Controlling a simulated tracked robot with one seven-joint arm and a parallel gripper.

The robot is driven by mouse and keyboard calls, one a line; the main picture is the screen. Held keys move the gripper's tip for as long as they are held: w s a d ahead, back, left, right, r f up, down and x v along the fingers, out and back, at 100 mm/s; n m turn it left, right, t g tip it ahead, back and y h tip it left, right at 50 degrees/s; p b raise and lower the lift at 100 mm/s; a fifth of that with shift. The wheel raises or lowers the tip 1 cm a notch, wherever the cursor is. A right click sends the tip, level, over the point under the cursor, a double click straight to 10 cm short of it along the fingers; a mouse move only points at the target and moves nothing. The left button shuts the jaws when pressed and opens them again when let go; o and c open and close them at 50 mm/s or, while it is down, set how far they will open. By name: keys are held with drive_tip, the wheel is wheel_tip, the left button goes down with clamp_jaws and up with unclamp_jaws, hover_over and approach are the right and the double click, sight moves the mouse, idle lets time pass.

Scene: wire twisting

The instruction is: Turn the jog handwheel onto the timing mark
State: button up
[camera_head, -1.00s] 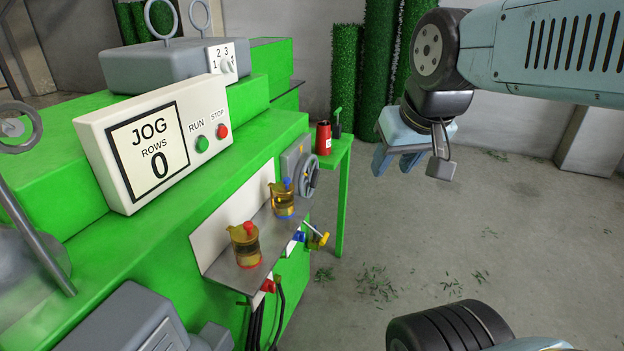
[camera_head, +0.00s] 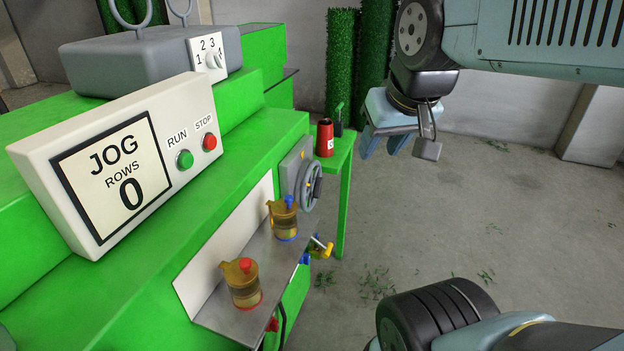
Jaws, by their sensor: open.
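The jog handwheel (camera_head: 311,187) is a grey spoked wheel on a grey plate at the right end of the green machine (camera_head: 232,148). I see it at a steep angle, and I cannot make out the timing mark. The white display box (camera_head: 190,105) reads JOG, ROWS 0, with a green RUN button (camera_head: 185,159) and a red STOP button (camera_head: 210,142). My gripper (camera_head: 384,152) is open and empty. It hangs in the air to the right of the handwheel and higher in the picture, apart from it.
Two amber jars (camera_head: 243,284) (camera_head: 283,218) stand on a metal shelf (camera_head: 215,312) in front of the handwheel. A red can (camera_head: 325,138) sits on a small green stand (camera_head: 345,160) behind the wheel. The concrete floor (camera_head: 480,220) at right is mostly clear, with scattered green clippings.

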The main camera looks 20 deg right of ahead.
drive_tip(key=shift+w+d, duration=0.1)
drive_tip(key=shift+w, duration=0.15)
drive_tip(key=shift+w, duration=0.1)
drive_tip(key=m+t+y, duration=0.4)
drive_tip(key=m+y, duration=1.1)
drive_tip(key=m, duration=1.8)
approach(315, 187)
drive_tip(key=f+x, duration=0.1)
drive_tip(key=x, duration=0.6)
drive_tip(key=shift+w, duration=0.2)
